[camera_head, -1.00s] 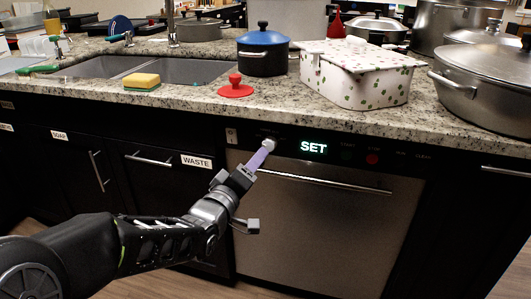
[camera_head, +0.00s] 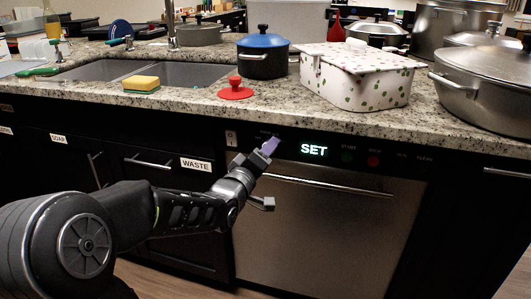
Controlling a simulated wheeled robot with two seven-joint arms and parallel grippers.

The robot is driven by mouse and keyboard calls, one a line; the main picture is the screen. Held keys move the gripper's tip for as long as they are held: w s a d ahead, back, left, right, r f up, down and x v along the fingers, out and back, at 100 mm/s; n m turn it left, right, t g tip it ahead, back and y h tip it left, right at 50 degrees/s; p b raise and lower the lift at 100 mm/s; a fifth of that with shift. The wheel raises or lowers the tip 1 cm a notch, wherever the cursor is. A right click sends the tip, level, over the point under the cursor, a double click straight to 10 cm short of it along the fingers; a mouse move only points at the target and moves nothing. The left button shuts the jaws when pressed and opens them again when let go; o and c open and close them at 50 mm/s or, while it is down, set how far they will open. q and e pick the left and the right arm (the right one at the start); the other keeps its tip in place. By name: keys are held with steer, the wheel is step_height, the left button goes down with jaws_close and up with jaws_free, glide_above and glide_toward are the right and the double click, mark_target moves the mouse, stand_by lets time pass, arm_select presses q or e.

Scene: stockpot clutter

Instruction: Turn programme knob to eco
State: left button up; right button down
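The dishwasher (camera_head: 320,235) has a dark control strip with a lit display (camera_head: 314,149) reading SET. The round programme knob, left of the display, is hidden behind my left gripper's purple-tipped finger. My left gripper (camera_head: 269,176) is in front of the panel, its two fingers spread apart with nothing seen between them. The purple fingertip is at the knob's place; whether it touches the knob I cannot tell. The knob's pointer and the small print around it are not readable. My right gripper is not in view.
A handle bar (camera_head: 330,186) sticks out below the panel. Above is the granite counter (camera_head: 190,103) with a blue-lidded pot (camera_head: 263,62), sponge (camera_head: 141,84), red lid (camera_head: 236,91) and spotted box (camera_head: 357,82).

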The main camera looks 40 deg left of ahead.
arm_select(q)
jaws_close()
stand_by(0.4)
steer(key=shift+f+m, duration=0.1)
steer(key=shift+m, duration=0.2)
steer(key=m+g+b, duration=0.1)
steer(key=m+b, duration=0.2)
steer(key=m, duration=0.5)
steer(key=m+y+b, duration=0.1)
steer(key=m+b, duration=0.2)
steer(key=m, duration=0.5)
steer(key=shift+r+g, duration=0.2)
steer(key=shift+g, duration=0.2)
steer(key=shift+d, duration=0.1)
steer(key=shift+o, duration=0.2)
jaws_free()
